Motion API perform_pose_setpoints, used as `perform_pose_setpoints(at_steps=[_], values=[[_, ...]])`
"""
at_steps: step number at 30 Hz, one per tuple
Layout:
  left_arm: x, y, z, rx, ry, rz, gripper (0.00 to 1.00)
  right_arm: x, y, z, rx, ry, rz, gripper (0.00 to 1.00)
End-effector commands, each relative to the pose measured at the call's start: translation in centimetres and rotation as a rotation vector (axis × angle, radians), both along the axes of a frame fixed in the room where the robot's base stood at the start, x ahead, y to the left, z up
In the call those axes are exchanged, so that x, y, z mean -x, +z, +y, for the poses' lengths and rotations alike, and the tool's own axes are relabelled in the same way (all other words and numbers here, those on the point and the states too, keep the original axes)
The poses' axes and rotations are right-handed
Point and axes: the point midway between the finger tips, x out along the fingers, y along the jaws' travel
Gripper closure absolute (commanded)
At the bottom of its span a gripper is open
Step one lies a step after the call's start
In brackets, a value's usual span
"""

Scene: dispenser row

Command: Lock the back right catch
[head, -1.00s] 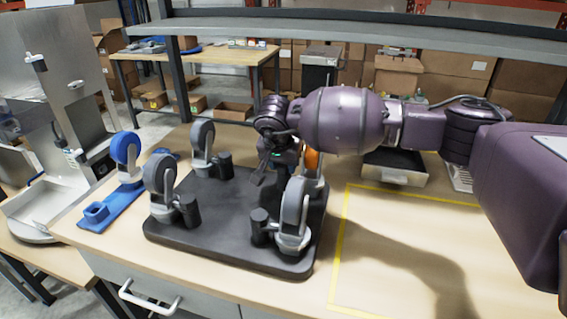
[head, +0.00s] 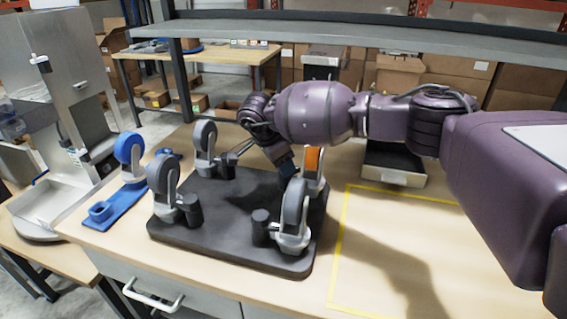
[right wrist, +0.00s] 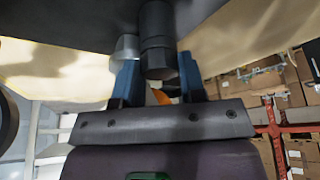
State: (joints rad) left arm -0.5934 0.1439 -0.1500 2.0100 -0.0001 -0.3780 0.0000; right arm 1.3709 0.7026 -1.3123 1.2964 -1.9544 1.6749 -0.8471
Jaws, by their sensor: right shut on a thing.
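A dark plate (head: 215,225) on the bench carries upright casters, each beside a black cylindrical catch. The back right caster (head: 314,165) has an orange wheel, partly hidden behind the front right caster (head: 294,215). My right gripper (head: 286,166) reaches down from above, just left of the orange wheel. Its blue fingers also show in the right wrist view (right wrist: 157,88), one on each side of a black cylinder (right wrist: 157,38), the back right catch. The gripper is shut on it. The catch is mostly hidden in the head view. My left gripper is out of view.
The back left caster (head: 205,145) and front left caster (head: 163,185) stand close by on the plate. A blue stand with a blue wheel (head: 128,150) is at the left. A yellow-outlined area (head: 385,250) at the right is clear. A shelf beam (head: 370,32) crosses behind.

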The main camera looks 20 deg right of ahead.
Motion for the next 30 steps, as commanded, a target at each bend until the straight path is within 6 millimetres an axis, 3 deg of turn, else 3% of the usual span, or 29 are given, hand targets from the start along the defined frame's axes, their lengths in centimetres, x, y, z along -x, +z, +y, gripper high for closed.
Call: perform_pose_setpoints(at_steps=[18,30], values=[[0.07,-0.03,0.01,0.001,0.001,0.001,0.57,-0.41,0.05,-0.03,0.000,-0.548,-0.001,0.86],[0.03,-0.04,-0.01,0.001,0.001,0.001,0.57,-0.49,0.09,-0.05,-0.001,-0.730,-0.001,0.86]])
